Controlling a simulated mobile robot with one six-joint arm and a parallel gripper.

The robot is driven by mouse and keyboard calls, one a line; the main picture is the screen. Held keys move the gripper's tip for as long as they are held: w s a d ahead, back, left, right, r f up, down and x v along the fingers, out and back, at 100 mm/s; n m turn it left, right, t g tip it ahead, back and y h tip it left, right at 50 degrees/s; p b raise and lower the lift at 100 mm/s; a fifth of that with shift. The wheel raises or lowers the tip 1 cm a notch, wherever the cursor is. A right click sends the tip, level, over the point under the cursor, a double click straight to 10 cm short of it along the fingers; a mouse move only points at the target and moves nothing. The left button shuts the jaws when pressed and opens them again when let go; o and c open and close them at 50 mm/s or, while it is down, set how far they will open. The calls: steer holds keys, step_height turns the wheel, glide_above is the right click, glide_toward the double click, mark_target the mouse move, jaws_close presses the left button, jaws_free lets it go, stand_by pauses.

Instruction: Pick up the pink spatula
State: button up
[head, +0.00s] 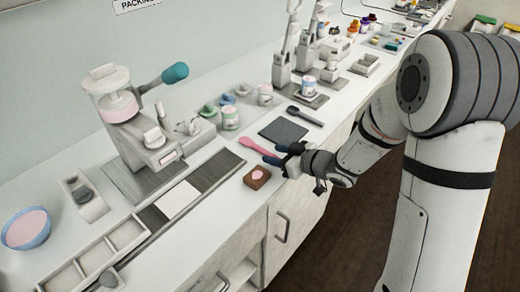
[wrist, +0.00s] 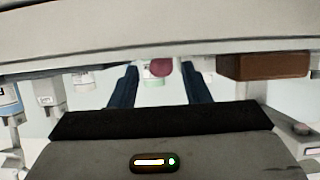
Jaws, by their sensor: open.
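The pink spatula (head: 256,146) lies on the white counter, its broad end toward the machine and its other end toward my gripper. My gripper (head: 279,154) is open and low over the counter's front edge, with its dark blue fingers pointing at the spatula. One finger is on each side of the spatula's near end; I cannot tell whether they touch it. In the wrist view a rounded pink end of the spatula (wrist: 160,67) shows between the two spread fingers (wrist: 160,88). Part of the spatula is hidden by the fingers in the head view.
A brown block with a pink top (head: 257,178) sits close beside the fingers. A dark grey mat (head: 283,130) and a dark utensil (head: 305,116) lie behind. A filling machine (head: 120,115) with a teal handle and several small jars (head: 230,118) stand farther back.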

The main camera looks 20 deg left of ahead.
steer(key=shift+w+a+f, duration=0.15)
steer(key=shift+a+f, duration=0.05)
steer(key=shift+a, duration=0.2)
jaws_close()
